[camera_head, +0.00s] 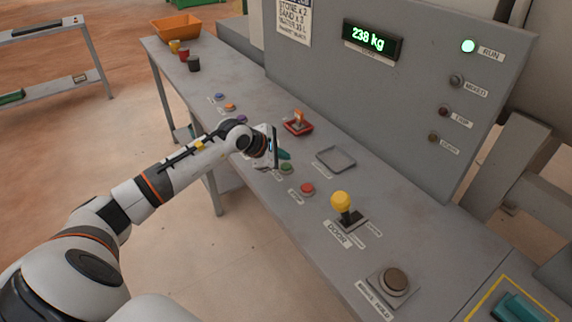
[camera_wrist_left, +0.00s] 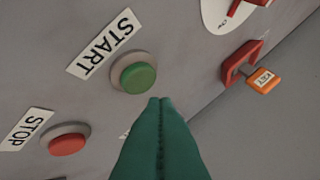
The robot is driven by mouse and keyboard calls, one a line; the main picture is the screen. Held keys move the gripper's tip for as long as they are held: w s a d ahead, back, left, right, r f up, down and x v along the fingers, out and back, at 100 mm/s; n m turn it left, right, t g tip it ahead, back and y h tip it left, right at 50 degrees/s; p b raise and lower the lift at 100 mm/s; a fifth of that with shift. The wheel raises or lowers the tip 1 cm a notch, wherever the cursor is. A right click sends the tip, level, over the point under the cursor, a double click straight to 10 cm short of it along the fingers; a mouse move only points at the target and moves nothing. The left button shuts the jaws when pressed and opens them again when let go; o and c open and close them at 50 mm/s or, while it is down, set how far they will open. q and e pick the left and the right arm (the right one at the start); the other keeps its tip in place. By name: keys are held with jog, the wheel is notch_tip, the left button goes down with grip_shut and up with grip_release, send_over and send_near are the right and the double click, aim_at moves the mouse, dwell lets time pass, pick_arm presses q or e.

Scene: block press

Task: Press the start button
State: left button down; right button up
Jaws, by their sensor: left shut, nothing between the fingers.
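The green start button (camera_wrist_left: 138,76) stands in a grey collar beside its START label (camera_wrist_left: 104,44) in the left wrist view. It also shows in the head view (camera_head: 286,168) on the desk. My left gripper (camera_head: 284,155) is shut and empty, just beside the start button. In the left wrist view its green fingers (camera_wrist_left: 160,105) end just below the button's edge. I cannot tell whether they touch it. The red stop button (camera_wrist_left: 67,143) lies to the lower left there, with a STOP label (camera_wrist_left: 28,129). My right gripper is not in view.
A yellow-knobbed door lever (camera_head: 342,204) and a large brown button (camera_head: 395,280) stand nearer on the desk. An empty grey tray (camera_head: 336,159) lies right of my gripper. The display (camera_head: 371,39) reads 238 kg.

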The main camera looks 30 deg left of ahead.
aim_at(283, 168)
pick_arm(q)
jog(key=shift+r+p, duration=1)
jog(key=shift+r, duration=1.25)
